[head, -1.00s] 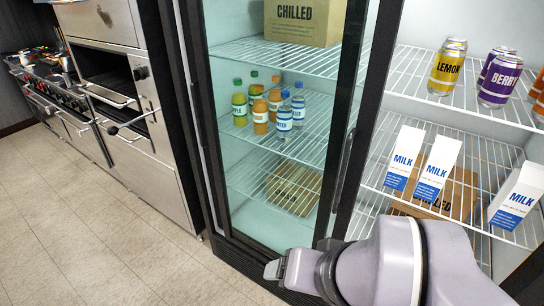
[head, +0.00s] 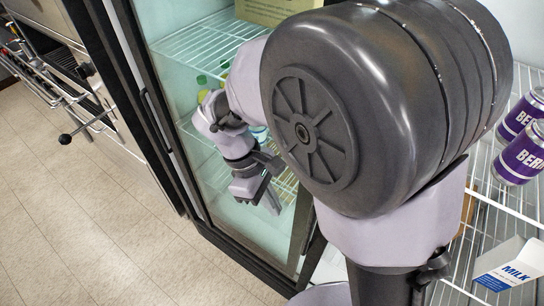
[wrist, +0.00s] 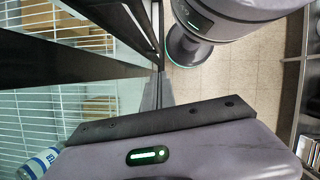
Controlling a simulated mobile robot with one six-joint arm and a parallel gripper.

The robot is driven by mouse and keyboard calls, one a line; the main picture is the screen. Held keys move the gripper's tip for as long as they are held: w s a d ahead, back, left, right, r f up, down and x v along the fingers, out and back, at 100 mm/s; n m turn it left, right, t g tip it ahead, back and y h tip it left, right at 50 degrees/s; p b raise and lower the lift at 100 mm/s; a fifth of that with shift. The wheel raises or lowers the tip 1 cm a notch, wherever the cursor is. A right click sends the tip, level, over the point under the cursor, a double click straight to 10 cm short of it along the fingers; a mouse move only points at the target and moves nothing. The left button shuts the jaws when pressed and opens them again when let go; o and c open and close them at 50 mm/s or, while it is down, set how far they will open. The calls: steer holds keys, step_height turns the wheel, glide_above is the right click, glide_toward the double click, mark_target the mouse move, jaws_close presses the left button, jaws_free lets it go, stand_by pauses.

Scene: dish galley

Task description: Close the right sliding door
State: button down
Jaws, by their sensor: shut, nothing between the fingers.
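The dark-framed glass sliding doors overlap across the left part of the fridge, with glass (head: 240,215) between dark uprights. The right door's right upright (head: 303,228) shows low beside my arm; its upper part is hidden. The right part of the fridge is open, with shelves bare of glass. My gripper (head: 268,203) is shut and empty, in front of the glass left of that upright. In the wrist view my gripper (wrist: 157,92) lies close to a dark frame bar (wrist: 75,70). I cannot tell whether it touches the door.
Purple cans (head: 522,152) and a milk carton (head: 507,266) stand on wire shelves in the open part. Bottles show behind the glass, partly hidden by my arm. Ovens with a bar handle (head: 85,127) stand left. The tiled floor (head: 85,215) in front is clear.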

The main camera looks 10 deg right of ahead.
steer(key=s+d+f+b, duration=0.2)
steer(key=d+f, duration=0.3)
steer(key=shift+s+d+f, duration=0.15)
steer(key=shift+s+d, duration=0.1)
steer(key=shift+s, duration=0.1)
